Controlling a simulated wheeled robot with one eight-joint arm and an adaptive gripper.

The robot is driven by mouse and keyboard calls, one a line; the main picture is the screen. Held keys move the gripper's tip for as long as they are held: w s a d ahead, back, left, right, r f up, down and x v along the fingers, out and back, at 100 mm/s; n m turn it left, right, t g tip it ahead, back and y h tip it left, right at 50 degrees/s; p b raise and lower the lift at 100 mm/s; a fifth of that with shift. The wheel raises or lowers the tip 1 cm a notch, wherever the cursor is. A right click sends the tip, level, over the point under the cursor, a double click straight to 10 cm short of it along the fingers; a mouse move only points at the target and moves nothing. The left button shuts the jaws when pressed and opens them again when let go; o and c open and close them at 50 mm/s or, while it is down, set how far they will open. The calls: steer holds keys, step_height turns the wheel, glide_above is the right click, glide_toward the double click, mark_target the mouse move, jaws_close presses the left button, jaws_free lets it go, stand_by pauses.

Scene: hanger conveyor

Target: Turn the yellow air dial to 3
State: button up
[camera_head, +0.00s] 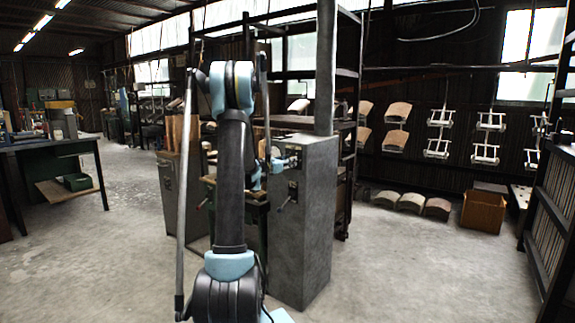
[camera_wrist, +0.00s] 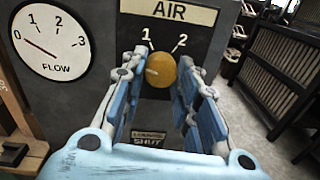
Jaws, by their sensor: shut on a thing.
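The yellow air dial (camera_wrist: 160,71) is a round knob on a dark panel under a white AIR plate (camera_wrist: 169,11) in the wrist view. A pale mark on the knob points to the left. The numbers 1 and 2 show above it; the 3 is not visible, and my right finger covers that side of the dial. A plate reading SHUT (camera_wrist: 149,138) sits below. My gripper (camera_wrist: 161,66) has its blue fingers on either side of the knob and is shut on it. In the head view the dial cannot be made out.
A white FLOW gauge (camera_wrist: 51,42) is left of the dial, its needle at 0. In the head view the grey cabinet (camera_head: 312,225) stands just beyond my arm. Hangers (camera_head: 486,155) hang at the right, above a brown box (camera_head: 483,212). The floor at right front is clear.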

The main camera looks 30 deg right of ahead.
steer(key=m, duration=1.6)
steer(key=shift+r+m+t+y, duration=0.1)
steer(key=shift+m+t+y, duration=0.2)
steer(key=shift+t+y, duration=0.1)
steer(key=m, duration=0.3)
steer(key=shift+m+t, duration=0.5)
steer(key=shift+m, duration=5.4)
